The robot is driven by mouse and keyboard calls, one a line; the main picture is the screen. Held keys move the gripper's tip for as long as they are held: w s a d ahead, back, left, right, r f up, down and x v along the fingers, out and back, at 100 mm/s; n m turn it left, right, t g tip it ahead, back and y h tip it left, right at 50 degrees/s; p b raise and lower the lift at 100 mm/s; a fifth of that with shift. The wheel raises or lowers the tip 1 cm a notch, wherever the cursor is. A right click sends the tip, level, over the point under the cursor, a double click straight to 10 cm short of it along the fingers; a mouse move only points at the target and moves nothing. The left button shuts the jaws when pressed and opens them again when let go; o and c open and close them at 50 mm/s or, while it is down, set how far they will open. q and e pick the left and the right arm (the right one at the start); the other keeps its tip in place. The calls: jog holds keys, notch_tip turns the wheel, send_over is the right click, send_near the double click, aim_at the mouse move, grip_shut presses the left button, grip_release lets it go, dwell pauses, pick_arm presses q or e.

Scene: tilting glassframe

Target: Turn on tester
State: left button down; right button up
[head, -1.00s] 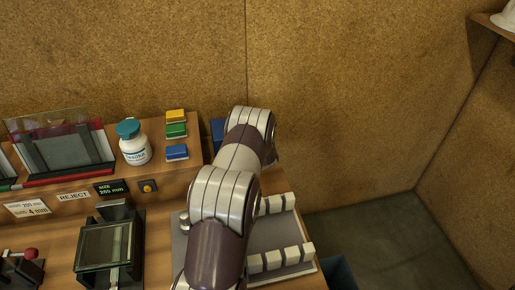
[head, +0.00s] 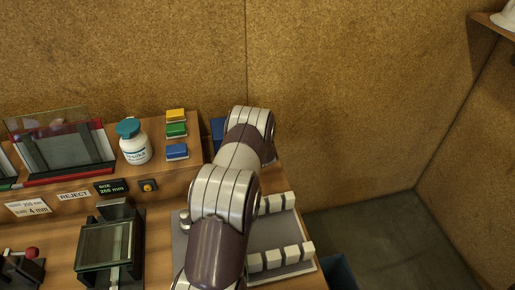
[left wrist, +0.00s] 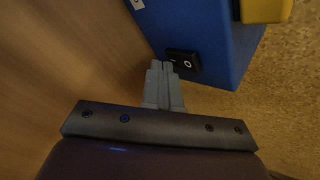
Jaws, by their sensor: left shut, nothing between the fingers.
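A blue box (left wrist: 205,32), which looks like the tester, fills the upper middle of the left wrist view. A black rocker switch (left wrist: 183,62) with a white "O" mark sits on its face near the lower edge. My left gripper (left wrist: 158,66) is shut and empty, with its fingertips right beside the left end of the switch. I cannot tell whether they touch it. In the head view a strip of the blue box (head: 217,130) shows behind my arm, and the arm hides the gripper and the switch. My right gripper is not in view.
A white bottle with a teal cap (head: 133,142) and coloured blocks (head: 176,130) stand on the raised shelf left of the arm. A rack with white blocks (head: 285,257) lies right of it. A glass-topped fixture (head: 108,245) stands at the left. The wall is close behind.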

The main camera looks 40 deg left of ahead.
pick_arm(q)
jog(key=shift+s+d, duration=0.1)
jog(key=shift+s+d+r+p, duration=0.15)
jog(key=shift+s+d+p, duration=0.15)
jog(key=shift+p, duration=0.1)
jog(key=shift+s+d, duration=0.1)
jog(key=shift+d, duration=0.15)
jog(key=shift+s+d+r+p, duration=0.1)
jog(key=shift+s+d+p, duration=0.1)
jog(key=shift+d+p, duration=0.15)
jog(key=shift+s+d+r+p, duration=0.25)
jog(key=shift+s+d+p, duration=0.75)
jog(key=shift+d, duration=0.25)
jog(key=shift+s+d+f, duration=0.1)
jog(key=shift+s+d, duration=0.2)
jog(key=shift+s, duration=0.05)
